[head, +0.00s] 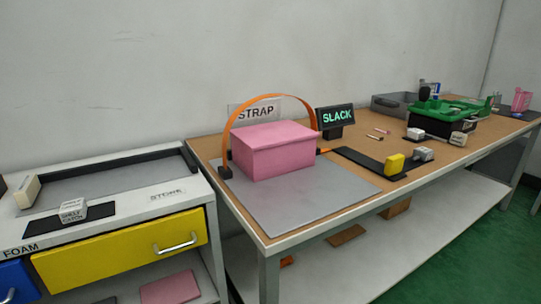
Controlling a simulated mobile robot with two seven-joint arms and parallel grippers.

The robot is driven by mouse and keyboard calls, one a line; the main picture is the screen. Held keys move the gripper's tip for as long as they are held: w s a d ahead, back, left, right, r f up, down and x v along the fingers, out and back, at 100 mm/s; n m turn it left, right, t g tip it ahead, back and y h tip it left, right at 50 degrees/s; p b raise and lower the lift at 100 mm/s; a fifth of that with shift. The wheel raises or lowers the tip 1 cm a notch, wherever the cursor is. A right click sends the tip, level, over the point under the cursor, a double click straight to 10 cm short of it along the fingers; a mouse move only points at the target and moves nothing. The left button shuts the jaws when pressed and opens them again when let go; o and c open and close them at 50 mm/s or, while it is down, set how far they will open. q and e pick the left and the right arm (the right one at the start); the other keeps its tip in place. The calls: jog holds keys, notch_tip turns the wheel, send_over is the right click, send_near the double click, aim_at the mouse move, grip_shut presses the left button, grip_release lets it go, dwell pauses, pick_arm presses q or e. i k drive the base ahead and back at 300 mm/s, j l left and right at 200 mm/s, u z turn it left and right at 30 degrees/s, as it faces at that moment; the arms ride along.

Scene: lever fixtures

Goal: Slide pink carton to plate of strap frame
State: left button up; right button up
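The pink carton (275,153) sits on the grey plate (315,212) toward its back left part. The orange strap (262,97) of the strap frame arches over the carton, with a dark foot (224,172) at its left end. A sign reading STRAP (256,110) is on the wall behind, partly hidden by the arch. A display reading SLACK (335,118) stands right of the carton. Neither of my grippers shows in the head view.
A black track (365,161) with a yellow block (394,163) and a grey block (422,154) lies right of the plate. A green-and-black case (447,118) stands farther right. A white cabinet (115,205) with a yellow drawer (125,250) stands left. The plate's front is bare.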

aim_at(265, 164)
jog(key=j+z, duration=0.1)
jog(key=z, duration=0.25)
jog(key=j+z, duration=0.1)
jog(key=z, duration=0.3)
jog(key=j+z, duration=0.1)
jog(key=z, duration=0.25)
jog(key=j+z, duration=0.3)
jog(key=j, duration=0.15)
jog(key=j+z, duration=0.3)
jog(key=j, duration=0.15)
jog(key=k+j, duration=0.1)
jog(key=j, duration=0.2)
jog(key=j+z, duration=0.1)
jog(key=j, duration=0.2)
jog(key=k+j, duration=0.15)
jog(key=j+z, duration=0.05)
jog(key=j, duration=0.05)
